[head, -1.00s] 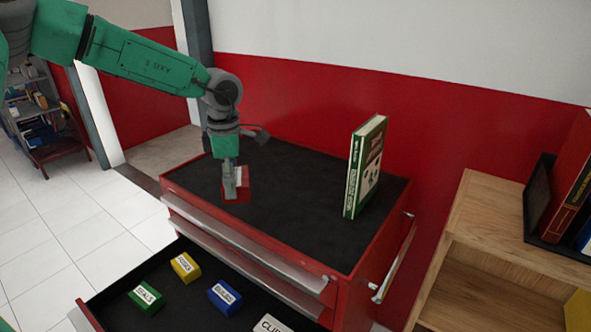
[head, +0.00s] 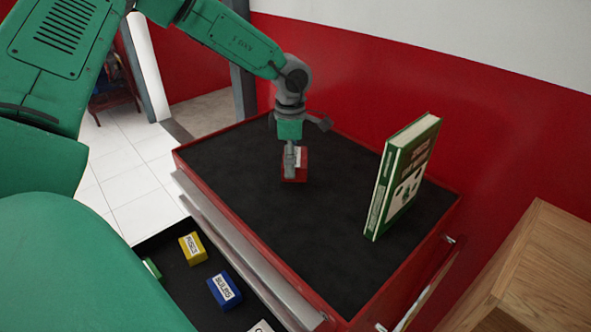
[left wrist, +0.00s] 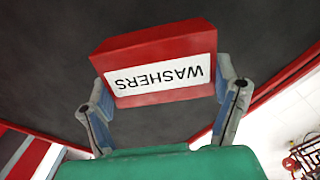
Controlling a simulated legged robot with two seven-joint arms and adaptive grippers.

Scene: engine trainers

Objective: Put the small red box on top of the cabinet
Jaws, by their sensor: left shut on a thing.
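The small red box (head: 301,168) with a white label is over the black top of the red cabinet (head: 240,165). In the left wrist view the box (left wrist: 155,62) is labelled "WASHERS" and sits between the two fingers. My left gripper (head: 290,158) is shut on it, pointing down, over the rear left part of the top. The fingers also show in the left wrist view (left wrist: 168,100). I cannot tell whether the box touches the top. My right gripper is not in view.
A green book (head: 402,178) stands upright on the right of the cabinet top. An open drawer holds a yellow box (head: 193,248), a blue box (head: 224,291) and a green box (head: 152,268). A wooden shelf (head: 525,265) stands at right. The middle of the top is clear.

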